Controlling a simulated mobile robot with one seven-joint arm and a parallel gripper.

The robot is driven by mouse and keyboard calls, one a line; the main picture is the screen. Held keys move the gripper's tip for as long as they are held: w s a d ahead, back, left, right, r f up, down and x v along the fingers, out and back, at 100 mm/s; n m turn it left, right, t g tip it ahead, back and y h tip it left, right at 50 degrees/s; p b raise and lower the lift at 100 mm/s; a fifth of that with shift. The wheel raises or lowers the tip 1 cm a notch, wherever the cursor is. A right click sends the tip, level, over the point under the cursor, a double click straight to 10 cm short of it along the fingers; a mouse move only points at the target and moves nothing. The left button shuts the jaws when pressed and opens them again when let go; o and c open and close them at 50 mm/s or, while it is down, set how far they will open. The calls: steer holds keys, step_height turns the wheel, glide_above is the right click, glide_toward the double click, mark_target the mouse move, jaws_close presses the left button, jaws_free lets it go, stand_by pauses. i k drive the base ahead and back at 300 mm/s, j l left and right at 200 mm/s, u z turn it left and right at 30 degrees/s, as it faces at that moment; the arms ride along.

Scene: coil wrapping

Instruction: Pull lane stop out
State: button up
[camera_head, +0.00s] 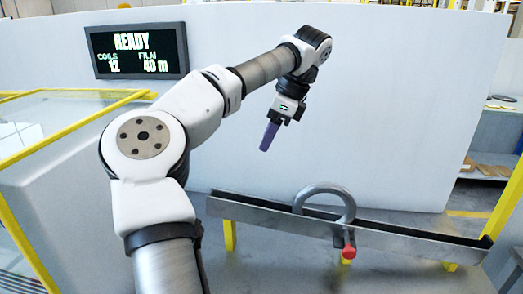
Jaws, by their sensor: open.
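A long grey sloping lane (270,215) runs across the lower right. A red knob (348,251), seemingly the end of the lane stop, sticks out at the lane's front side, just below the coil's right side. The rest of the stop is hidden or cannot be told apart. My gripper (269,136) hangs in the air above and to the left of the coil. Its purple fingers point down, apart from everything. It is open and empty; the gap between the fingers is not clear from this side.
A dark display (137,50) on the pale back wall reads READY, COILS 12, FILM 40 m. A yellow-framed clear enclosure (60,120) stands at left. Yellow posts (230,236) hold the lane. Shelves with brown boards (487,165) are at far right. The air between gripper and lane is clear.

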mark_target(349, 253)
steer(key=k, duration=1)
